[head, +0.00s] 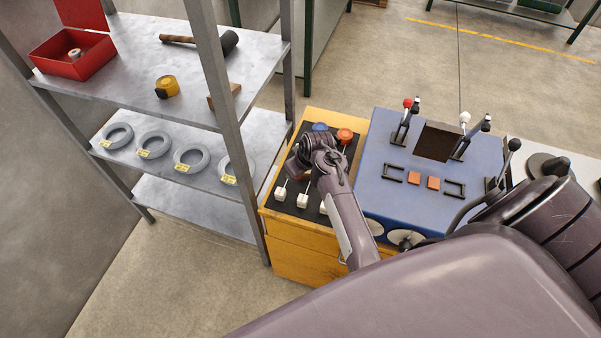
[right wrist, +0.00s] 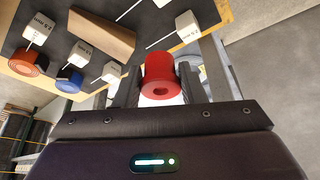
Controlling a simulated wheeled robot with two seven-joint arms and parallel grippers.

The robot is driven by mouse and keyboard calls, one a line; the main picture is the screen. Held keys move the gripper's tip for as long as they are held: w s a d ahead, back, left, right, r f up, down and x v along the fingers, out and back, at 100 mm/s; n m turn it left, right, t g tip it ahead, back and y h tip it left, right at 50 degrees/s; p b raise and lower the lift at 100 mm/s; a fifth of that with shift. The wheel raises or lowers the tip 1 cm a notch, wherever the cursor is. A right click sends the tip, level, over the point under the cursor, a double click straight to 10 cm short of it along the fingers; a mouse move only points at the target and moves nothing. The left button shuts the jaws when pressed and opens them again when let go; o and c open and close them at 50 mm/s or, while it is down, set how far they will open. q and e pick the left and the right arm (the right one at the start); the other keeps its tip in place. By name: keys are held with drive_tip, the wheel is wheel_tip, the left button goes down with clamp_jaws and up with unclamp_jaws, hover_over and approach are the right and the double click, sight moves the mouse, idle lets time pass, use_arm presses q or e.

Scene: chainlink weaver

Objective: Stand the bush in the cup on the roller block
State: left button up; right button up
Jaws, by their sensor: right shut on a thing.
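My right gripper (head: 299,163) is over the black-topped wooden cabinet. In the right wrist view my right gripper (right wrist: 160,82) is shut on a red bush (right wrist: 159,70). The bush is a short flanged cylinder with a hole in its end, held between the two fingers. In the head view the gripper and wrist hide it. A plain wooden block (right wrist: 101,34) lies on the black panel in the wrist view, apart from the bush. I cannot make out the cup or tell which thing is the roller block. My left gripper is not in view.
The panel holds an orange ring (head: 345,135), a blue ring (head: 320,127) and white tagged blocks (head: 303,200). A blue lever console (head: 400,180) stands close on the right. A metal shelf (head: 130,80) on the left carries a red box (head: 68,60), a yellow tape (head: 167,86) and several grey rings.

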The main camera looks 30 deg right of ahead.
drive_tip(key=b, duration=0.2)
hover_over(296, 191)
drive_tip(key=s, duration=0.1)
drive_tip(key=f, duration=0.5)
drive_tip(key=shift+s+d+f, duration=0.15)
drive_tip(key=shift+s+f, duration=0.05)
drive_tip(key=shift+f+b, duration=0.5)
drive_tip(key=shift+f, duration=0.15)
drive_tip(key=shift+f+b, duration=0.3)
drive_tip(key=shift+b, duration=0.1)
wheel_tip(296, 191, down, 4)
drive_tip(key=b, duration=0.3)
drive_tip(key=shift+r+b, duration=0.15)
drive_tip(key=shift+b, duration=0.25)
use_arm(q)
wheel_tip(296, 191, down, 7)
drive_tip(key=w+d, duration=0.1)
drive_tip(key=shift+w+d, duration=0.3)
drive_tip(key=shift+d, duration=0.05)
use_arm(e)
drive_tip(key=shift+r, duration=0.15)
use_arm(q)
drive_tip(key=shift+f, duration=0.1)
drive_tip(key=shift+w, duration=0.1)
use_arm(e)
drive_tip(key=o, duration=0.7)
